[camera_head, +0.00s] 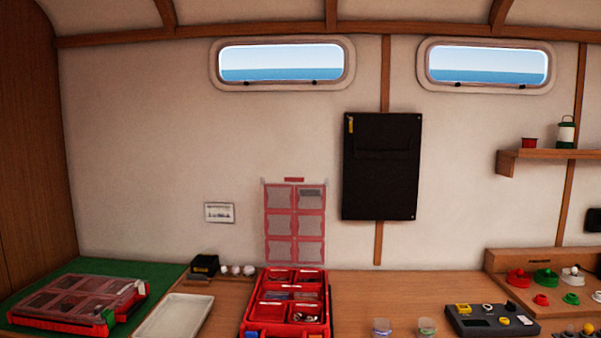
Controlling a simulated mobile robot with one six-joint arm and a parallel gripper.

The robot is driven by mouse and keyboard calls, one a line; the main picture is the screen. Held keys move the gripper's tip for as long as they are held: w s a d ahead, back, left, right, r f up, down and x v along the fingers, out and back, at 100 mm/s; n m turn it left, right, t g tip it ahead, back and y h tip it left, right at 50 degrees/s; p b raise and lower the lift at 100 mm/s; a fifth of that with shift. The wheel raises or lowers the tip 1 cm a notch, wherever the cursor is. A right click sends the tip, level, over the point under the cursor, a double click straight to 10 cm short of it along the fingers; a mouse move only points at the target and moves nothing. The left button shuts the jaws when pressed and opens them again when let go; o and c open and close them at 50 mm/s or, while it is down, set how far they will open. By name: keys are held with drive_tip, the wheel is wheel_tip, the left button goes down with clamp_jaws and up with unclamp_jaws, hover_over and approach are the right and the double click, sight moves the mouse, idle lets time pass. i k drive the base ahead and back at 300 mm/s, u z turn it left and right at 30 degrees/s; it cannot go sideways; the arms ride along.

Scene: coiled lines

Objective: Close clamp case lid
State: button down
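A red case (325,302) stands on the wooden counter in the middle foreground. Its compartments hold small parts, and blue pieces show at its front edge. Its clear, red-framed lid (295,222) stands upright behind it, in front of the wall, so this case is open. A second red case (78,303) lies on a green mat at the left, with its clear lid down or nearly down. No readable label tells me which one is the clamp case. My gripper is not in view.
A white tray (174,316) lies between the cases. A black box (205,265) and white round items stand behind it. Right of the open case are two small jars (382,327) and a dark organiser (491,320). The counter right behind the jars is clear.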

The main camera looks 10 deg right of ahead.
sight(294, 225)
drive_tip(key=u, duration=0.05)
drive_tip(key=i, duration=1)
drive_tip(key=z, duration=0.05)
